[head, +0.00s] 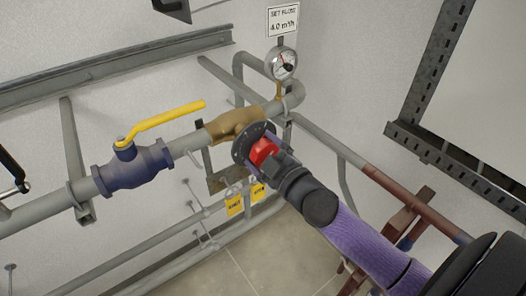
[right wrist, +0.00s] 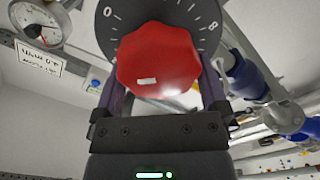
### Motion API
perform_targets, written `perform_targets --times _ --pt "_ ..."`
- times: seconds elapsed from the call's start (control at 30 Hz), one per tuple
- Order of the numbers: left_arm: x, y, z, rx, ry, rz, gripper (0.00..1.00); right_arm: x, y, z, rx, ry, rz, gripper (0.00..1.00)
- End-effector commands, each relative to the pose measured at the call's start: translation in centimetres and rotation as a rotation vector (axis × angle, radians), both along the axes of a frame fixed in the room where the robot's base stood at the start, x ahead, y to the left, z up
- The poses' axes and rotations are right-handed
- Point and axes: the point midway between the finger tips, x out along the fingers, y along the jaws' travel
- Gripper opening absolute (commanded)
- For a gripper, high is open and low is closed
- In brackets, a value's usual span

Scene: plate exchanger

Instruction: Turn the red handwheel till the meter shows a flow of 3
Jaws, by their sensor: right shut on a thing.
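The red handwheel (head: 264,151) sits in front of a dark round scale disc (head: 241,146) on a brass valve body (head: 233,124). My right gripper (head: 268,160) is shut on the handwheel. In the right wrist view the faceted red handwheel (right wrist: 158,62) lies between my two fingers, with the scale disc (right wrist: 203,22) and its marks, including 0 and 8, behind it. The round flow meter (head: 283,63) stands above the pipe; its needle leans up and left, its numbers too small to read. The meter also shows in the right wrist view (right wrist: 40,22). My left gripper is not in view.
A blue valve (head: 135,170) with a yellow lever (head: 165,121) is left of the brass body. Yellow tags (head: 235,205) hang below. Pipes run along the wall; a perforated metal frame (head: 440,60) stands right.

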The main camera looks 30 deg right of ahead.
Motion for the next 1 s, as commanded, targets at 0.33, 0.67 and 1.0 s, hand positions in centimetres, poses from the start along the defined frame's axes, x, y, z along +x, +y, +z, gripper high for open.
perform_targets --times 0.33,0.67,1.0 --pt "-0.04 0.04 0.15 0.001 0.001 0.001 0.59 -0.01 0.06 -0.08 -0.074 -0.004 0.0 0.34" --pt "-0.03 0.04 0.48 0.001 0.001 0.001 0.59 -0.03 0.24 -0.33 -0.341 -0.025 0.0 0.34" --pt "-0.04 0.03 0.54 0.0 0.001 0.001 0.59 -0.04 0.33 -0.74 -0.665 -0.05 0.001 0.34"
